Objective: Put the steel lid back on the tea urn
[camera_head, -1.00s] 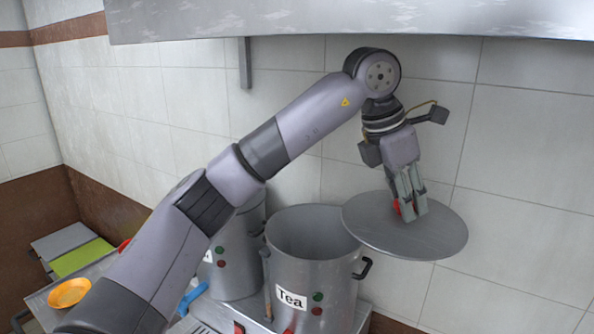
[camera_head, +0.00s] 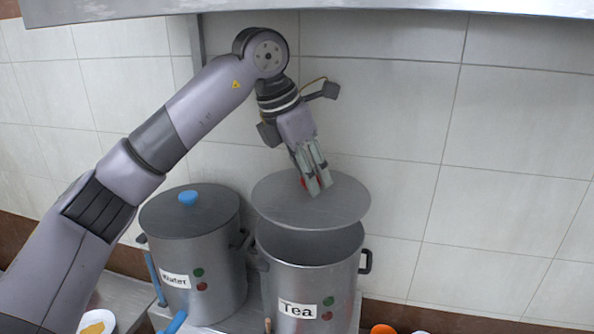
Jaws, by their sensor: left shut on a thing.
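The tea urn (camera_head: 308,290) is a steel pot with a "Tea" label; its open mouth shows below the lid. The steel lid (camera_head: 345,202) is a round, flat disc with a red knob (camera_head: 304,183). My left gripper (camera_head: 316,187) is shut on that knob from above. The lid hangs over the urn, apart from the front rim, and lies over its back part in the picture. The gap at the back rim is hidden by the lid. My right gripper is not in view.
A second urn labelled "Water" (camera_head: 205,262) stands to the left, its lid on, with a blue knob (camera_head: 188,198). A tiled wall (camera_head: 520,150) is behind, and a metal hood (camera_head: 400,5) is above. An orange item (camera_head: 383,329) shows at the bottom edge.

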